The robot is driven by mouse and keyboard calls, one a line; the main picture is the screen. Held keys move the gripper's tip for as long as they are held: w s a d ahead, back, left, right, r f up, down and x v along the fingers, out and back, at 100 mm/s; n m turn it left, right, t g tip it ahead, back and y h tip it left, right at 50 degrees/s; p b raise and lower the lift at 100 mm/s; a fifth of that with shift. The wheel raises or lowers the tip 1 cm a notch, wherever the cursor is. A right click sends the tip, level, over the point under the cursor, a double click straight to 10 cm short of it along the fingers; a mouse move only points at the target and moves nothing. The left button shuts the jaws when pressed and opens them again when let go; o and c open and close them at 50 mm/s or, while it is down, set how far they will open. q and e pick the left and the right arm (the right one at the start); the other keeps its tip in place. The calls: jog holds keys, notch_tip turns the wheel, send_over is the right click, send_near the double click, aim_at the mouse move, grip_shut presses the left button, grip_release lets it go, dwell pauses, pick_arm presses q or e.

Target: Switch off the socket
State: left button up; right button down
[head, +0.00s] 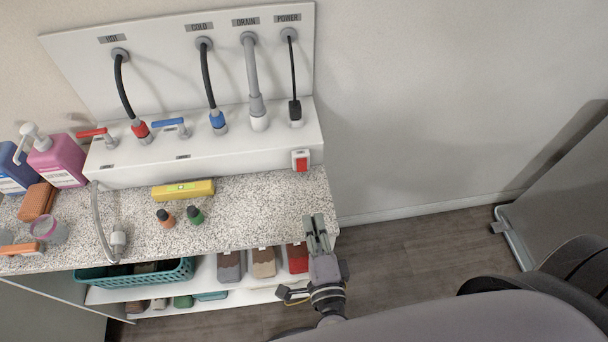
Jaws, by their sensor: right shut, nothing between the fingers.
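The socket switch (301,161) is a small red rocker in a white frame. It sits at the right end of the front face of the white connection box (200,155). Whether the rocker is on or off is too small to tell. A black power plug (295,110) stands on the box top above it, its cable running up to the POWER label. My right gripper (316,222) is shut and empty at the counter's right front edge, below the switch and apart from it. My left gripper is not in view.
The speckled counter (265,205) holds a yellow level (183,189), two small bottles (195,215) and a grey hose (103,225). A pink pump bottle (58,160) stands at the left. Shelves below hold a teal basket (135,280). The counter between switch and gripper is clear.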

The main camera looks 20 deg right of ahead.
aim_at(302, 168)
dwell(0.3)
jog(key=shift+w, duration=0.3)
jog(key=w+p, duration=0.1)
jog(key=w, duration=0.3)
jog(key=w+d+f+p, duration=0.1)
jog(key=w, duration=0.3)
jog(key=w+p, duration=0.1)
jog(key=w, duration=0.3)
jog(key=shift+d+f, duration=0.2)
jog(key=shift+d, duration=0.2)
jog(key=shift+w+d+f, duration=0.1)
jog(key=shift+w+f, duration=0.1)
jog(key=shift+w, duration=0.4)
jog(key=shift+w, duration=0.2)
